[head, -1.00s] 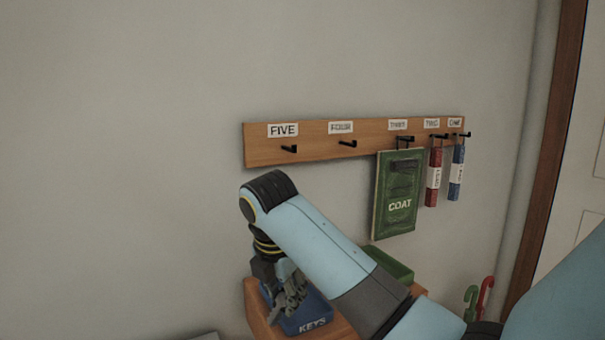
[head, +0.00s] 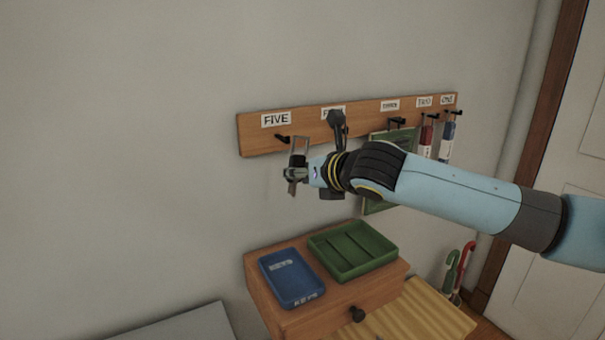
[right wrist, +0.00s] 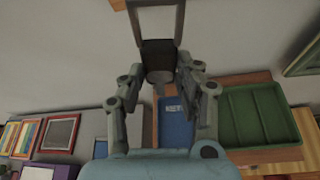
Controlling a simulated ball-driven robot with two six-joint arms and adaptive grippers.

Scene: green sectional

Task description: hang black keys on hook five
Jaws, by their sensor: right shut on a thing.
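Hook five (head: 282,138) is a black peg under the FIVE label at the left end of the wooden rack (head: 252,142). My right gripper (head: 297,174) is in front of the wall, below and slightly right of this hook. It is shut on the black keys, whose dark tag (right wrist: 158,54) and squarish grey loop (right wrist: 157,4) show between the fingers in the right wrist view. In the head view the loop (head: 300,144) stands upright close beside the hook's right side; I cannot tell if they touch. My left gripper is not in view.
A green COAT board (head: 376,207) and red (head: 426,140) and blue (head: 447,140) tags hang at the right. My arm partly hides hook four and the board. Below, a blue KEYS tray (head: 291,279) and a green tray (head: 352,250) sit on a wooden cabinet (head: 300,322).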

